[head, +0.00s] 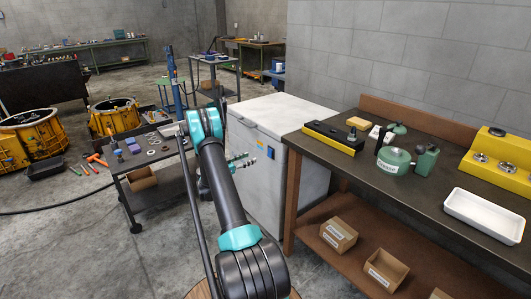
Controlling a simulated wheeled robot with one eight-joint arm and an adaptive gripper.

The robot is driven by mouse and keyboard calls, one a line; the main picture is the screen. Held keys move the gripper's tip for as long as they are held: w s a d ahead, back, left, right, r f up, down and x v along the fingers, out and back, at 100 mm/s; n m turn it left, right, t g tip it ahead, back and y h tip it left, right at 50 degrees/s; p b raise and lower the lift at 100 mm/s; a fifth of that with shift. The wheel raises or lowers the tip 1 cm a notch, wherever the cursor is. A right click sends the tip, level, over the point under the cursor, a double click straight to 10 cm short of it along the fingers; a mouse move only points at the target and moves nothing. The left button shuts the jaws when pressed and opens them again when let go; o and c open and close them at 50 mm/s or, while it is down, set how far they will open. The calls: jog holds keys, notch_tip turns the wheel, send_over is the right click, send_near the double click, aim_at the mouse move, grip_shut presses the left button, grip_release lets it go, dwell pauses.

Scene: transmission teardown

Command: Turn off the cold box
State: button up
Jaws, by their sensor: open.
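The cold box (282,114) is a white chest with its lid closed, standing on the floor left of the workbench. A small blue switch panel (271,153) sits on its front face, beside an orange and blue label (260,141). My gripper (242,160) is in front of that face, at about the panel's height and to its left in the picture. Its fingers are open, point right and look empty. They appear apart from the panel, but the exact gap is hard to tell. My arm hides the gripper's base and part of the cold box's left side.
A workbench (345,150) stands right of the cold box with green canisters (393,160), a white tray (485,217) and cardboard boxes (339,234) on its lower shelf. A low dark cart (135,162) with small parts stands left of my arm. Open concrete floor lies at the lower left.

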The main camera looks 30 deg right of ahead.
aim_at(270, 149)
jog(key=d, duration=0.8)
jog(key=w+d, duration=0.1)
jog(key=d, duration=0.3)
jog(key=shift+d, duration=0.35)
